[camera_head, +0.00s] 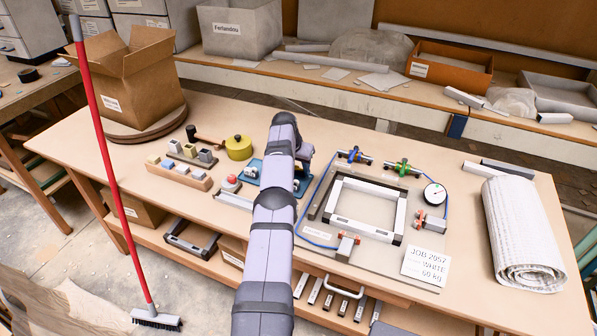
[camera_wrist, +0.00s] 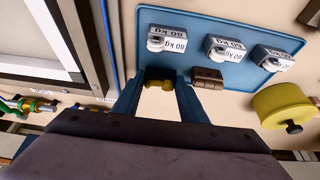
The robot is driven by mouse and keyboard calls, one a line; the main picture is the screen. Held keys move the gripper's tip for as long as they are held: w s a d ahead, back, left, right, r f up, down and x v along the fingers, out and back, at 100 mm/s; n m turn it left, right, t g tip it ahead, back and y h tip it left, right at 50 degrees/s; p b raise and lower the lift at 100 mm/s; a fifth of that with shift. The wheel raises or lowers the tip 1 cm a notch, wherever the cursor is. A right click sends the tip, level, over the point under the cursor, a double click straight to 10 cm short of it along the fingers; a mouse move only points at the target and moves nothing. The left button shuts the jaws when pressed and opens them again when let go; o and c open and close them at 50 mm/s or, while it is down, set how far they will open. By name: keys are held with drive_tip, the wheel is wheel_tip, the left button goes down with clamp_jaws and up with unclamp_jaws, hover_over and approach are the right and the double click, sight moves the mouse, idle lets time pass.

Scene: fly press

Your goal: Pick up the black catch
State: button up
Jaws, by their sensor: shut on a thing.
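I cannot tell whether this piece is part of the black catch. A small dark brown block (camera_wrist: 207,78) sits on the tray just right of the fingers. In the head view my arm covers the gripper and much of the blue tray (camera_head: 257,163).
A yellow round pot (camera_head: 239,147) and a wooden rack (camera_head: 179,176) stand left of the tray. To the right are a white frame (camera_head: 402,218), a gauge (camera_head: 434,194) and blue tubing.

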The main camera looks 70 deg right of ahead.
sight(298, 171)
wheel_tip(298, 171, up, 4)
drive_tip(key=p, duration=0.3)
drive_tip(key=shift+r, duration=0.15)
wheel_tip(298, 171, up, 4)
drive_tip(key=p, duration=0.6)
drive_tip(key=shift+w, duration=0.1)
drive_tip(key=w+a+f+b, duration=0.1)
drive_tip(key=w+a, duration=0.2)
drive_tip(key=a, duration=0.3)
drive_tip(key=w+a+f+b, duration=0.1)
drive_tip(key=w+a, duration=0.2)
drive_tip(key=a, duration=0.3)
drive_tip(key=w+a+f+b, duration=0.1)
drive_tip(key=w+a, duration=0.2)
drive_tip(key=a, duration=0.4)
drive_tip(key=shift+w+f, duration=0.15)
drive_tip(key=shift+f, duration=0.25)
drive_tip(key=shift+f+b, duration=0.15)
drive_tip(key=shift+b, duration=0.15)
